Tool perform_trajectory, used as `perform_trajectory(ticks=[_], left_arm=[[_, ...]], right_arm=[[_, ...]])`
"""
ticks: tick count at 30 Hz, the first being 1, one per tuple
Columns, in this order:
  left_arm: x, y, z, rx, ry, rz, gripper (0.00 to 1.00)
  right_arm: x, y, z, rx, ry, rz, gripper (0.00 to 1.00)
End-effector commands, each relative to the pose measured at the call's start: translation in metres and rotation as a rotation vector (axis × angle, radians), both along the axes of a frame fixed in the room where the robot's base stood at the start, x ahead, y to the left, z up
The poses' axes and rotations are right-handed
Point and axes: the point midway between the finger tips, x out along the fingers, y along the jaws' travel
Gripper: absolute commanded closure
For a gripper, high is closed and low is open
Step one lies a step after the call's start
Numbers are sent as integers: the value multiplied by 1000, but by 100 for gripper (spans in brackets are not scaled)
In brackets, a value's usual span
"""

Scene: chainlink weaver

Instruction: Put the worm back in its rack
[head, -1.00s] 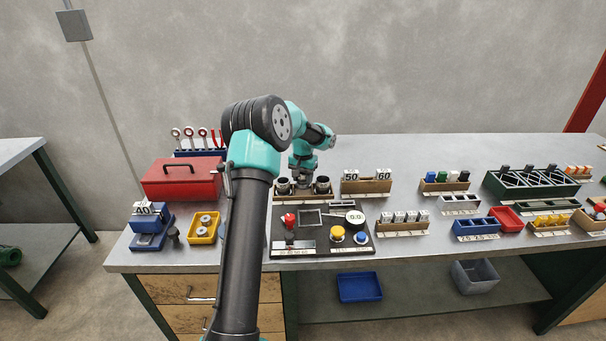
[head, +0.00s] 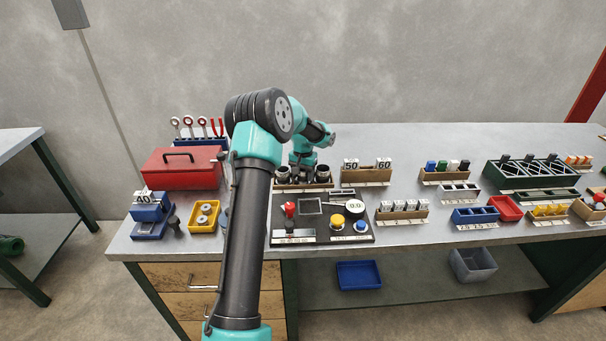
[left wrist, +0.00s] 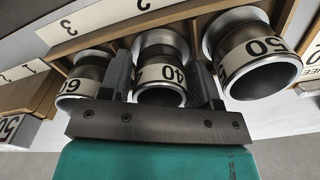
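A rack (head: 304,187) at the back of the bench holds upright metal cylinders with number bands. In the left wrist view the middle one, the worm marked 40 (left wrist: 161,78), stands in the rack (left wrist: 125,15). My left gripper (head: 303,176) points down over it. In the left wrist view the fingers of my left gripper (left wrist: 163,85) stand on both sides of the 40 worm; whether they press on it is unclear. Cylinders marked 60 (left wrist: 84,80) and 50 (left wrist: 258,62) flank it. My right gripper is not in view.
In front of the rack is a dark panel (head: 318,208) with a red lever and buttons. A wooden rack (head: 366,178) marked 50 and 60 stands to the right. A red toolbox (head: 181,168) and yellow tray (head: 204,216) are to the left.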

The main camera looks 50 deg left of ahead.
Motion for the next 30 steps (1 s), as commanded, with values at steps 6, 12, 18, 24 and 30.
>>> perform_trajectory(ticks=[6, 12, 18, 24, 30], left_arm=[[0, 0, 0, 0, 1, 0, 26], [0, -1, -1, -2, 1, -1, 26], [0, 0, 10, 0, 0, 0, 26], [1, 0, 41, 2, -3, -1, 26], [0, 0, 79, 2, -4, 1, 26]], right_arm=[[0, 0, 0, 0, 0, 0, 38], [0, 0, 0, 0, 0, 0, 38], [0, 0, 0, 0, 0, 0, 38], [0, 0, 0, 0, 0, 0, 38], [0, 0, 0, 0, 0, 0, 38]])
